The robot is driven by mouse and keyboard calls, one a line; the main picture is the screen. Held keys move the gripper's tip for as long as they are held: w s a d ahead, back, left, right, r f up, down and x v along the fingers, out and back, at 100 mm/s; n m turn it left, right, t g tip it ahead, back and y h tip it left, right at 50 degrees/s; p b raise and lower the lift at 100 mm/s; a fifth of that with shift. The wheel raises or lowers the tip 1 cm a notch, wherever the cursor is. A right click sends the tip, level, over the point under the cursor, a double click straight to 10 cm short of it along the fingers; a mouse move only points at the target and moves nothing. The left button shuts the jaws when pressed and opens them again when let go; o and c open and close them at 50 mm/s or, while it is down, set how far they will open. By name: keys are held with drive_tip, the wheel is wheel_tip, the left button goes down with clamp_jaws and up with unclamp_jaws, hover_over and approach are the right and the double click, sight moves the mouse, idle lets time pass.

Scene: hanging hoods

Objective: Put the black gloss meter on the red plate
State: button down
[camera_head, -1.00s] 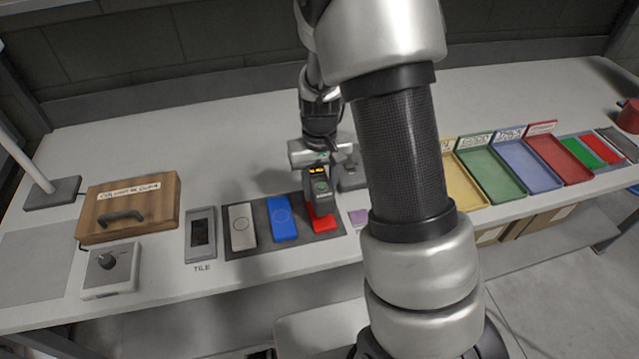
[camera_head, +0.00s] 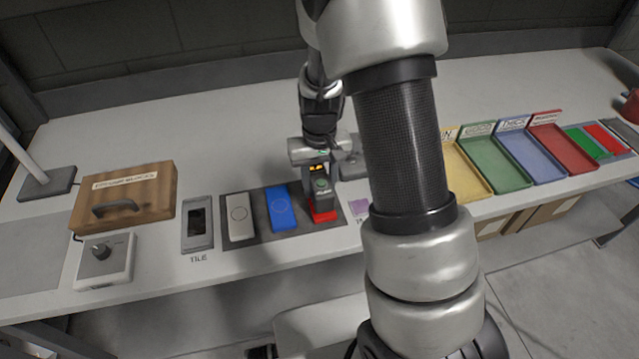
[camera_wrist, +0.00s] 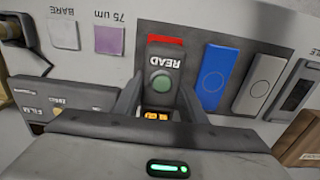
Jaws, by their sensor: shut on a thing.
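The black gloss meter (camera_head: 321,188) has a lit orange display and a round green button. In the wrist view the meter (camera_wrist: 161,85) shows READ lettering. My gripper (camera_head: 319,170) is shut on its sides; the wrist view shows one finger on each side of it (camera_wrist: 158,108). The meter is upright over the red plate (camera_head: 325,216), whose front end shows past the meter's base. The red plate also shows in the wrist view (camera_wrist: 166,40). The meter's underside is hidden, so I cannot tell whether it touches the plate.
The blue plate (camera_head: 280,208) and light grey plate (camera_head: 238,218) lie left on the dark mat (camera_head: 262,226). A small purple tile (camera_head: 357,208) lies right. A grey instrument (camera_head: 352,165) stands close behind. Coloured trays (camera_head: 508,175) stand farther right.

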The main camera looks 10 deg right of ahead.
drive_tip(key=shift+f+b, duration=0.5)
drive_tip(key=shift+f, duration=0.15)
drive_tip(key=c, duration=1)
unclamp_jaws()
drive_tip(key=shift+c, duration=0.2)
wheel_tip(320, 180, up, 18)
drive_tip(key=p, duration=0.1)
drive_tip(key=shift+f+p, duration=0.2)
drive_tip(key=shift+p, duration=0.15)
